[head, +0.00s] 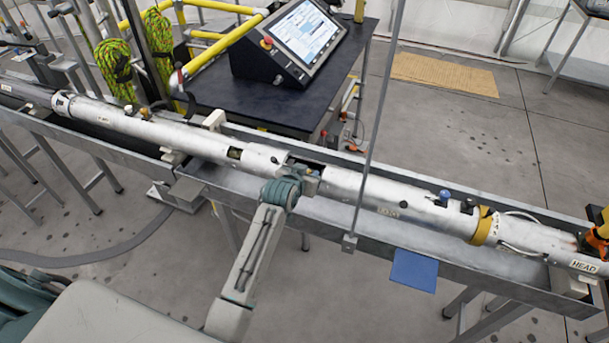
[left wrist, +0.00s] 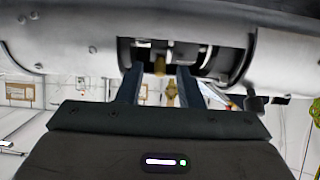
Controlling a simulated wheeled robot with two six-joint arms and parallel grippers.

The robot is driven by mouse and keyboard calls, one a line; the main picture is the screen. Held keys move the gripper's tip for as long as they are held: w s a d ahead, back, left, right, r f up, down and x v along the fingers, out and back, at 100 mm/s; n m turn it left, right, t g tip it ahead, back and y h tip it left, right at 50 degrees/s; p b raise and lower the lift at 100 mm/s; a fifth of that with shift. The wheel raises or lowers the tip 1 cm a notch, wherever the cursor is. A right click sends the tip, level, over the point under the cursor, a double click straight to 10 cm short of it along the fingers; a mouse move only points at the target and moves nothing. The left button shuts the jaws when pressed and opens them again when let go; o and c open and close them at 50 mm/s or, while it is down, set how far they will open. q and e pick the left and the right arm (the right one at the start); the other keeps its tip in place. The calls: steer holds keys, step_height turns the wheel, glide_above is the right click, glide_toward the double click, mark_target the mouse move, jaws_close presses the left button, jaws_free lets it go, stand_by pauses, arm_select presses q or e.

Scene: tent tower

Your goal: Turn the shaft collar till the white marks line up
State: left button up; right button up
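A long white tube (head: 370,190) lies in a metal trough, with a cut-out window (head: 305,164) near its middle. In the left wrist view the window (left wrist: 205,58) shows dark and metallic parts inside and a small brass-coloured pin (left wrist: 160,65). I cannot make out which of these is the shaft collar, and no white marks can be told. My left gripper (head: 308,173) is at the window. In the left wrist view its two fingers (left wrist: 158,75) stand apart, tips at the window's lower edge, with the pin showing between them. I cannot tell whether they touch anything. My right gripper is not in view.
The metal trough (head: 480,263) runs across the view under the tube. A thin upright rod (head: 378,110) stands in front of the tube, right of my gripper. A blue flap (head: 414,270) hangs on the trough's front edge. A console (head: 290,45) stands on a dark table behind.

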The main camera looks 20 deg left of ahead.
arm_select(q)
steer(key=b+v, duration=0.3)
steer(key=v, duration=0.7)
steer(key=shift+s+r, duration=0.2)
steer(key=shift+s, duration=0.1)
